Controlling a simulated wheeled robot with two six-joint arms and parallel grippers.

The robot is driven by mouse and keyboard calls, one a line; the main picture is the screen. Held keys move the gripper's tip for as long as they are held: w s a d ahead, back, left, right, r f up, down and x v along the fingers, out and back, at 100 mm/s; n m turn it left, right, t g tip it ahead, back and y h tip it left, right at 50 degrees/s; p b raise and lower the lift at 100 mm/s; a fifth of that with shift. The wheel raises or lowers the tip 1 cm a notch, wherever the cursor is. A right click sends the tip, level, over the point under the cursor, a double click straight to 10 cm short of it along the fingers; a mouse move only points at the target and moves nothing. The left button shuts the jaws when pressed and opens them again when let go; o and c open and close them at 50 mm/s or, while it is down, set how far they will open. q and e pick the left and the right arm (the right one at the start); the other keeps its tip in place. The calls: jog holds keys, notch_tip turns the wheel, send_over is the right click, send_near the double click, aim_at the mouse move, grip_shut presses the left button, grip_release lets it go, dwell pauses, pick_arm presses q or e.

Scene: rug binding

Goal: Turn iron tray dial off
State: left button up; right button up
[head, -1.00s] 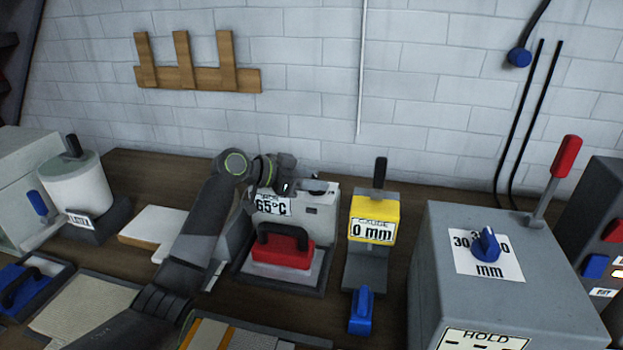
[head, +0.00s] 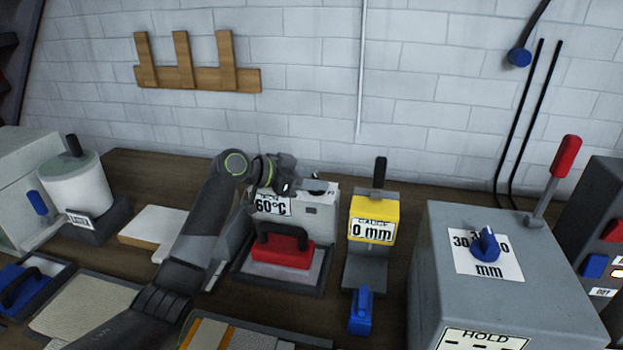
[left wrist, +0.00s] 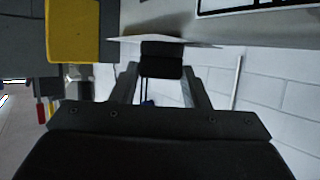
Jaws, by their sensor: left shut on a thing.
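The iron tray unit is a light grey box (head: 325,222) behind a red iron (head: 282,252) with a black handle, which rests on a dark-rimmed tray (head: 272,282). A label (head: 272,205) on the box reads 60°C. My left gripper (head: 306,186) is at the top of the box, shut on the black dial (head: 318,187), which the gripper partly hides. In the left wrist view the black dial (left wrist: 161,66) sits between the two fingers, against a pale plate. My right gripper is not in view.
Right of the tray stands a yellow gauge (head: 372,220) reading 0 mm, with a blue handle (head: 361,312). A large grey box (head: 500,290) with a blue knob and red lever is farther right. A white spool (head: 78,188) is at the left.

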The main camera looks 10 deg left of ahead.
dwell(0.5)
pick_arm(q)
jog(key=o, duration=0.9)
jog(key=shift+o, duration=0.2)
jog(key=b+v, duration=0.4)
jog(key=v, duration=1.3)
jog(key=shift+r, duration=0.2)
jog(key=shift+a, duration=0.1)
